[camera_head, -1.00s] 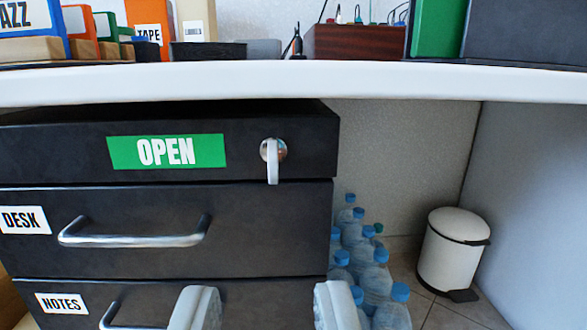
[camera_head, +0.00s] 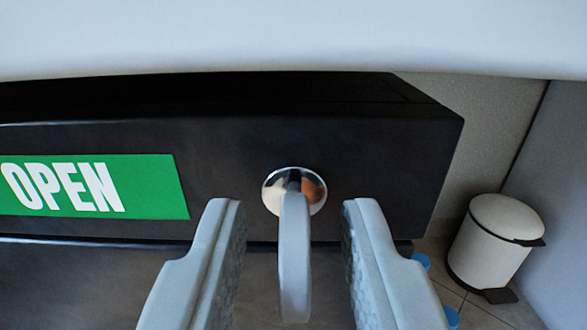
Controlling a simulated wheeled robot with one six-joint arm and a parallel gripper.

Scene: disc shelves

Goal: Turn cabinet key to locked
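The key (camera_head: 295,260) is a light grey flat piece hanging straight down from a round shiny lock (camera_head: 280,185) on the front of the cabinet's black top drawer (camera_head: 390,165). A green label reading OPEN (camera_head: 90,187) is on the drawer front to the left of the lock. My gripper (camera_head: 292,220) is open, with one grey finger on each side of the key. A gap shows between each finger and the key, and nothing is held.
The white desk top (camera_head: 300,40) runs across just above the cabinet. A white pedal bin (camera_head: 492,245) stands on the floor at the right by a grey panel (camera_head: 555,190). Blue bottle caps (camera_head: 448,316) show low, behind the right finger.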

